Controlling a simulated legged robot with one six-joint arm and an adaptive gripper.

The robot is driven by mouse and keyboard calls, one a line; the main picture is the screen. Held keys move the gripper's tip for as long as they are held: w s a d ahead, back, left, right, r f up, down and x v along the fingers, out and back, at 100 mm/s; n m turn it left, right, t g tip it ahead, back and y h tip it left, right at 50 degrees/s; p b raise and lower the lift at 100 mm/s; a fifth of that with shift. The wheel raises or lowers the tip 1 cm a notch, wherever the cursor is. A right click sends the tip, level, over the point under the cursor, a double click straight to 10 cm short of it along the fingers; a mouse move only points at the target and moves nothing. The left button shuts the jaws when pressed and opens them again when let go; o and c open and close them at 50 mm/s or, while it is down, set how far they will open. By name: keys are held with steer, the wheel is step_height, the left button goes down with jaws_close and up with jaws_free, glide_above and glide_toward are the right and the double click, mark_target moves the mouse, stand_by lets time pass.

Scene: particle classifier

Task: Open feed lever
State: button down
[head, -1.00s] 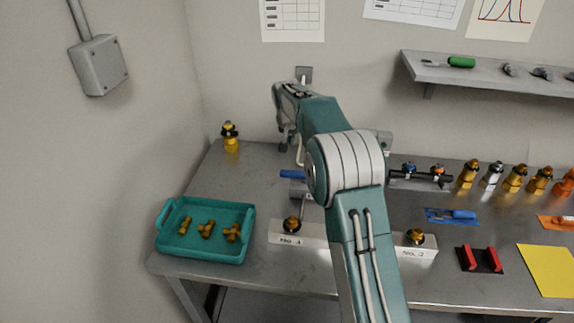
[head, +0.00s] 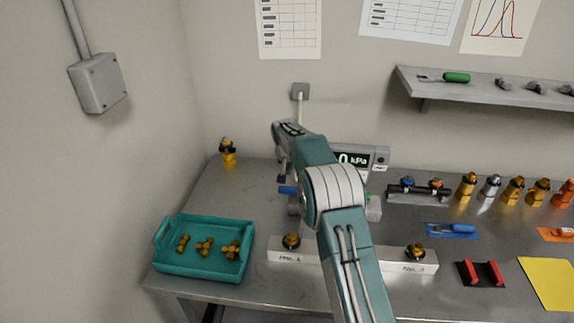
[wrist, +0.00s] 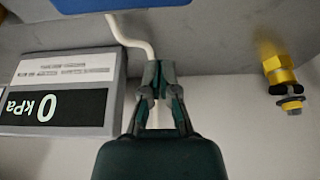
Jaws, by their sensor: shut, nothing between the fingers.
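A blue lever handle (head: 287,190), which looks like the feed lever, sticks out to the left at the back of the bench, partly hidden by my arm. A blue surface, likely the same handle, is cut off at the top edge of the wrist view (wrist: 95,6). My gripper (head: 282,178) is just above the handle in the head view; I cannot tell whether they touch. In the wrist view my gripper (wrist: 158,68) is shut and empty, its fingertips below the blue surface in the picture.
A kPa display (head: 354,159) reads 0 behind my arm. A pale cable (wrist: 133,40) runs beside the fingers. A teal tray (head: 160,258) with brass fittings sits at left. A yellow fitting (head: 228,155) stands at the back left. White numbered blocks (head: 385,262) lie in front.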

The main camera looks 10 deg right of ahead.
mark_target(293, 192)
steer(key=x, duration=0.3)
steer(key=shift+d+f, duration=0.2)
steer(key=shift+f, duration=0.05)
steer(key=shift+s+a+r, duration=0.15)
steer(key=shift+s+a, duration=0.05)
steer(key=shift+s, duration=0.35)
steer(key=shift+s+a, duration=0.25)
steer(key=shift+s, duration=0.4)
steer(key=shift+s+a, duration=0.25)
steer(key=shift+s, duration=0.4)
